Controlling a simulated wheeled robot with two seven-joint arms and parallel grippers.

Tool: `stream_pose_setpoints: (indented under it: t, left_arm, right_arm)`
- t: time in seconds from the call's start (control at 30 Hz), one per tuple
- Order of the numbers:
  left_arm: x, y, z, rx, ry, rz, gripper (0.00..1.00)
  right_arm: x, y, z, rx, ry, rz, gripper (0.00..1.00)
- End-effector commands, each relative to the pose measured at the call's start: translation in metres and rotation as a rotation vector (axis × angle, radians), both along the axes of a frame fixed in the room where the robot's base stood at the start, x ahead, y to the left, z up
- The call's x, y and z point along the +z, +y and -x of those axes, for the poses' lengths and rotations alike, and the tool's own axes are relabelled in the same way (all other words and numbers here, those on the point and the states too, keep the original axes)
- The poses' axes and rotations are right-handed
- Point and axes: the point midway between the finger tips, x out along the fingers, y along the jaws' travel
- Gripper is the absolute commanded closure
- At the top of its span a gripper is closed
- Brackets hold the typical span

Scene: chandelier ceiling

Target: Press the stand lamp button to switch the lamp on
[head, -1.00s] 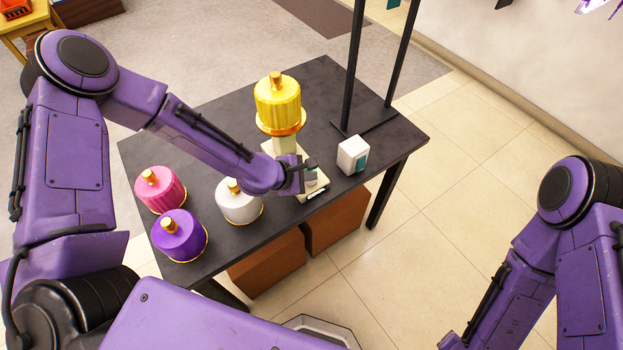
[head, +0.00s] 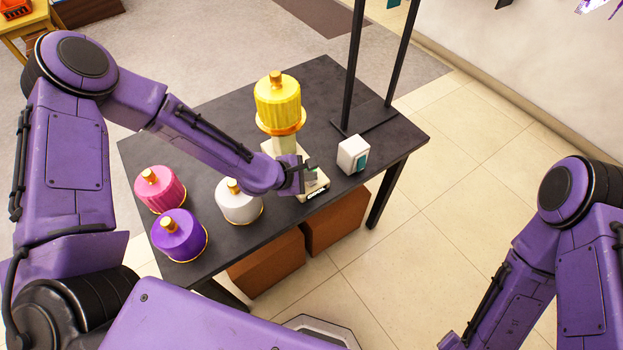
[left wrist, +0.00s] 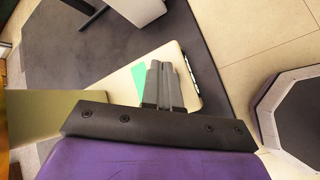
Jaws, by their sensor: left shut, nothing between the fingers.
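The stand lamp has a ribbed yellow shade (head: 278,105) with a gold top and rim. It stands upright on a cream rectangular base (head: 316,191) on the dark table. My left gripper (head: 312,174) is over the front part of this base, with its fingers shut and empty. In the left wrist view, the fingertips (left wrist: 158,66) point down over the cream base (left wrist: 186,92), beside a green patch (left wrist: 138,80) partly hidden by them. I cannot tell whether the tips touch the base. My right gripper is out of view; only the right arm shows.
Pink (head: 160,190), purple (head: 179,237) and white (head: 238,205) shades stand on the table (head: 215,130) at the left and front. A white box (head: 350,155) and a black frame (head: 352,70) stand right of the lamp. Brown boxes (head: 335,220) sit below the table.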

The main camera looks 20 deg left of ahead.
Motion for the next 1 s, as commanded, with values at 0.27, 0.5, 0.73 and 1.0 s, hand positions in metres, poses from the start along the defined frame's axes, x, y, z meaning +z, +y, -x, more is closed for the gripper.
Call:
stream_pose_setpoints:
  t: [0.27,0.5,0.73,1.0]
  left_arm:
    - [-0.006,0.000,0.000,0.001,0.000,0.001,1.00]
    - [-0.002,0.001,0.000,0.001,0.000,0.001,1.00]
    - [0.002,0.001,0.000,0.001,0.000,0.001,1.00]
    - [0.013,0.001,0.000,0.001,0.000,0.001,1.00]
  right_arm:
    - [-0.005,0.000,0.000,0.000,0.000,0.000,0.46]
    - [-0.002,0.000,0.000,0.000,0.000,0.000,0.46]
    - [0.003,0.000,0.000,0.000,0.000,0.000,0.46]
    - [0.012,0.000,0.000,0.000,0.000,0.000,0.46]
